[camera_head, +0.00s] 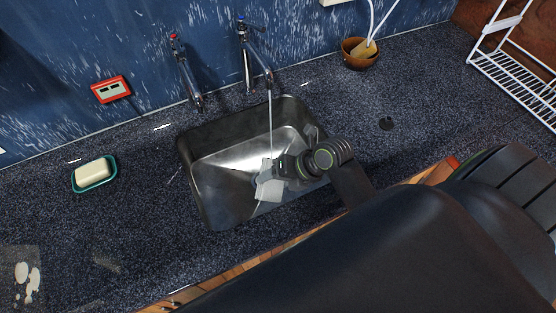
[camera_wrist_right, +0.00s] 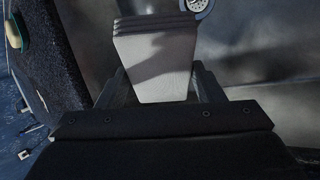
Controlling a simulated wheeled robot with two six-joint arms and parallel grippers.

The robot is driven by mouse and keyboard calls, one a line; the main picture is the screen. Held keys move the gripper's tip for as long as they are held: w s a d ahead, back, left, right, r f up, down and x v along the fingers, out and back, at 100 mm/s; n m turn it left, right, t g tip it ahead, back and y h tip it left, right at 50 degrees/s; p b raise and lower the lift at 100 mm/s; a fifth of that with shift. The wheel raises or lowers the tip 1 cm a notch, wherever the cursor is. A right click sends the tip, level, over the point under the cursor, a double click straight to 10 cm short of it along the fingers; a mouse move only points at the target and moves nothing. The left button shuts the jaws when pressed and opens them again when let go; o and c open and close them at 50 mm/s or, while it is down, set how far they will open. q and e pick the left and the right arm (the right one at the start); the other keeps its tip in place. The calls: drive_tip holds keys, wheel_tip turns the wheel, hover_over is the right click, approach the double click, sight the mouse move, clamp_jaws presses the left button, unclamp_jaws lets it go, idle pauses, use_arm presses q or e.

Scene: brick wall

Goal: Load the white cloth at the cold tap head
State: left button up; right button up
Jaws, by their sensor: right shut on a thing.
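The white cloth (camera_head: 268,188) hangs over the metal sink basin (camera_head: 205,199) in the head view. My right gripper (camera_head: 277,168) is shut on the cloth, which also fills the space between the fingers in the right wrist view (camera_wrist_right: 153,62). The cold tap head (camera_head: 241,20), with a blue mark, stands at the back of the sink. A thin stream of water (camera_head: 270,115) runs from its spout down to the cloth at the gripper. My left gripper is not in view.
A red-marked tap (camera_head: 174,40) stands left of the cold tap. A soap bar in a green dish (camera_head: 94,173) lies to the left. A brown bowl (camera_head: 360,54) and a white wire rack (camera_head: 510,75) stand to the right. The counter left of the sink has free room.

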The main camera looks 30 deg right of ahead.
drive_tip(key=shift+w+d+f, duration=0.2)
drive_tip(key=shift+w+d, duration=0.25)
drive_tip(key=shift+w, duration=0.35)
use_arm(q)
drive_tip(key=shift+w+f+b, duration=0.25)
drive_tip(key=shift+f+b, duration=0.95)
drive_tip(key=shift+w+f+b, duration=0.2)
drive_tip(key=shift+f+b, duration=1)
use_arm(e)
drive_tip(key=w+d+f, duration=0.2)
drive_tip(key=w+d, duration=0.2)
drive_tip(key=w, duration=0.5)
drive_tip(key=shift+w+d, duration=0.3)
drive_tip(key=shift+s, duration=0.15)
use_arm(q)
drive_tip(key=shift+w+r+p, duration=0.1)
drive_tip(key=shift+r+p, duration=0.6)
use_arm(e)
drive_tip(key=shift+s+a, duration=0.6)
drive_tip(key=shift+s, duration=0.55)
drive_tip(key=shift+s+a, duration=0.6)
drive_tip(key=shift+s, duration=0.6)
drive_tip(key=shift+s+a, duration=0.6)
drive_tip(key=shift+s, duration=0.55)
